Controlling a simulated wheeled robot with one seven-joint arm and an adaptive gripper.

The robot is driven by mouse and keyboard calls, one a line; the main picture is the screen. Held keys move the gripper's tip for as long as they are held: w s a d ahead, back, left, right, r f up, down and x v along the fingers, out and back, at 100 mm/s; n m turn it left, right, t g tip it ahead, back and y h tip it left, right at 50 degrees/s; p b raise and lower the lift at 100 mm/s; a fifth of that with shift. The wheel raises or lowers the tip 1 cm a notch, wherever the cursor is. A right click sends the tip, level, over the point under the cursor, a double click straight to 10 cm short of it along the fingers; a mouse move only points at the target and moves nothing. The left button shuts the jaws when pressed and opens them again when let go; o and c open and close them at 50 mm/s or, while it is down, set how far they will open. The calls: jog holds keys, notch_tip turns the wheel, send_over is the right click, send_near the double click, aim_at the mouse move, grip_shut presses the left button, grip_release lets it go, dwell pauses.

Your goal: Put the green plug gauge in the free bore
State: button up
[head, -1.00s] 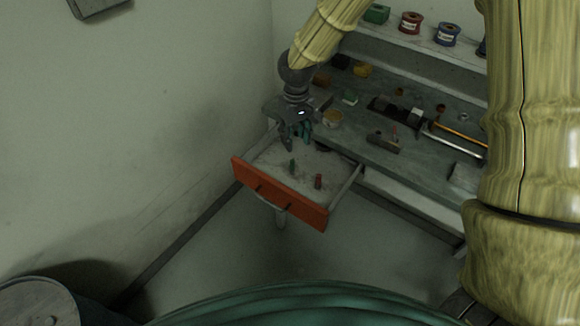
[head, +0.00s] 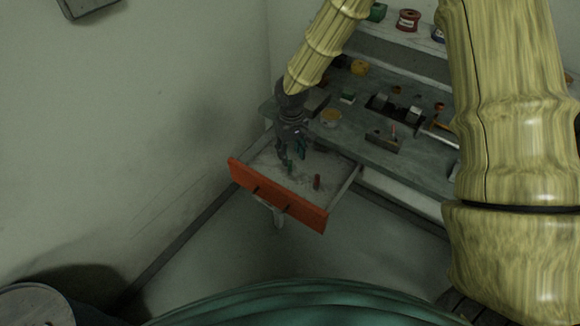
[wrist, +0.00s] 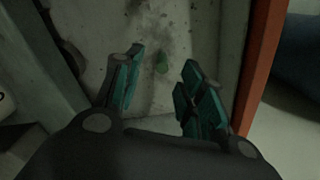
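The green plug gauge (wrist: 162,64) stands in the open drawer (head: 254,178). In the wrist view it shows a little beyond my fingertips, in line with the space between them. In the head view my fingers partly hide it. My gripper (head: 293,158) points down over the drawer, open, with teal pads apart and nothing between them; the wrist view shows both fingers (wrist: 160,88). A dark block (head: 383,142) with a small reddish peg stands on the bench. I cannot make out a free bore in it.
A red plug (head: 317,182) stands in the drawer, right of the green one. The orange drawer front (head: 278,197) and side walls bound the space. Spools stand on the shelf above.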

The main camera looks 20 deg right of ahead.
aim_at(290, 162)
jog(key=shift+a+f+p, duration=0.2)
jog(key=shift+f+p, duration=0.75)
jog(key=shift+f, duration=1.5)
grip_shut()
